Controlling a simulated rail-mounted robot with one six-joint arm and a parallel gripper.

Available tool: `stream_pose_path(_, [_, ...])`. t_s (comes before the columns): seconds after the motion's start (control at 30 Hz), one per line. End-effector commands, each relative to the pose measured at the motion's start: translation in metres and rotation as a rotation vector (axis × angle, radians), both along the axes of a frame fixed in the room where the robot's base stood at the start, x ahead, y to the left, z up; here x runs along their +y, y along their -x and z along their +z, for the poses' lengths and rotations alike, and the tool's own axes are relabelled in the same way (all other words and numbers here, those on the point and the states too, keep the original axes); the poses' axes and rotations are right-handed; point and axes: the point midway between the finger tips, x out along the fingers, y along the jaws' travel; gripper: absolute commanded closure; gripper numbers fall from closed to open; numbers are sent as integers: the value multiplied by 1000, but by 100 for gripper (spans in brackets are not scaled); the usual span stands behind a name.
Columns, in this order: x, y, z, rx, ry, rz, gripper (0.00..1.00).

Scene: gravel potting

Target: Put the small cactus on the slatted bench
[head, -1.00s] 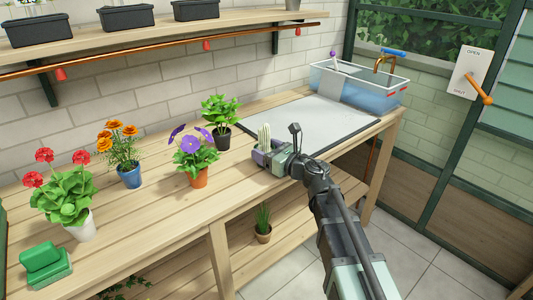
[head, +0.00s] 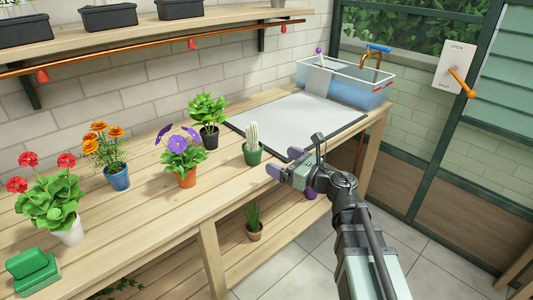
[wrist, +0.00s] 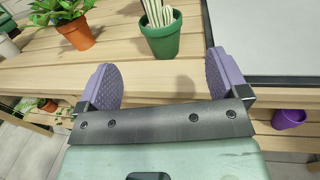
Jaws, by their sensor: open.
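The small cactus (head: 252,134) is pale and ribbed, in a dark green pot (head: 253,154). It stands upright on the slatted wooden bench (head: 140,222), left of the grey mat and near the front edge. It also shows in the wrist view, where the green pot (wrist: 161,38) sits ahead of my gripper and the cactus top is cut off. My gripper (head: 292,156) is open and empty at the bench's front edge, apart from the pot. Its two purple pads (wrist: 163,80) are spread wide in the wrist view, with bare planks between them.
A purple flower (head: 183,155), a leafy plant (head: 208,112), orange flowers (head: 104,148) and red geraniums (head: 50,195) stand to the left. The grey mat (head: 300,120) and water basin (head: 345,85) are to the right.

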Motion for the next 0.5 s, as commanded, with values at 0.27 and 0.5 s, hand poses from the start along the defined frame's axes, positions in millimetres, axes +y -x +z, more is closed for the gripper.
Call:
stream_pose_path(0.27, [-13,6,2,9,-23,-21,7])
stream_pose_path(0.5, [-106,-37,17,363,-805,-618,7])
